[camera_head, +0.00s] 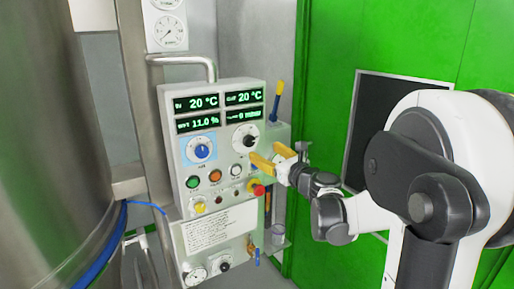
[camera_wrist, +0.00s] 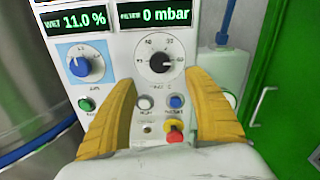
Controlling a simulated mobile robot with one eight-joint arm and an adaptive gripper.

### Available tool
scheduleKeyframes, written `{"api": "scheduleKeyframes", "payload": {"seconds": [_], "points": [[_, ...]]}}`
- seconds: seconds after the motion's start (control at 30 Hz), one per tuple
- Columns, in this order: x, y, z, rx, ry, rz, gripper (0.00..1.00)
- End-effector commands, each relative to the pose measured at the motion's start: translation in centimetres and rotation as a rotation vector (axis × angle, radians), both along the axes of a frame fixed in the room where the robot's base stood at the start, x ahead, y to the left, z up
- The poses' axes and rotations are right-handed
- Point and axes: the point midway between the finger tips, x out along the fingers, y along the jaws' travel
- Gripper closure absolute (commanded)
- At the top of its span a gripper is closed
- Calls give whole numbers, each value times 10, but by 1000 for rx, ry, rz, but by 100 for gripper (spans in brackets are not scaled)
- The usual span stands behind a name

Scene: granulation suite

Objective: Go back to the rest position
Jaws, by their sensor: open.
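My gripper (camera_head: 268,156) has yellow fingers. In the head view it is at the right side of the control panel (camera_head: 210,224), in front of its knobs and buttons. In the wrist view the gripper (camera_wrist: 163,103) is open and empty, its fingers spread to either side of the panel's lower right controls. A black-and-white knob (camera_wrist: 160,62) shows between and above the fingertips. A red emergency button with a yellow base (camera_wrist: 174,133) shows lower between the fingers. I cannot tell whether the fingers touch the panel.
A large steel vessel (camera_head: 50,150) with a blue hose stands at the left. A bent handle pipe (camera_head: 185,60) runs above the panel. A green door (camera_head: 420,35) with a dark window is behind my arm. A blue-and-yellow handled item (camera_head: 277,100) stands right of the panel.

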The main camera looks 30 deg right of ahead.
Motion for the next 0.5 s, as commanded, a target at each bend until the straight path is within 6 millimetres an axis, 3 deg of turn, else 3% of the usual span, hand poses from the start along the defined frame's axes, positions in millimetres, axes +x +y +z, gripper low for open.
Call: {"api": "scheduleKeyframes", "payload": {"seconds": [0.17, 0.5], "points": [[-15, -1, 0, 0, 0, 0, 39], [-16, 0, 0, 0, 0, 0, 39]]}}
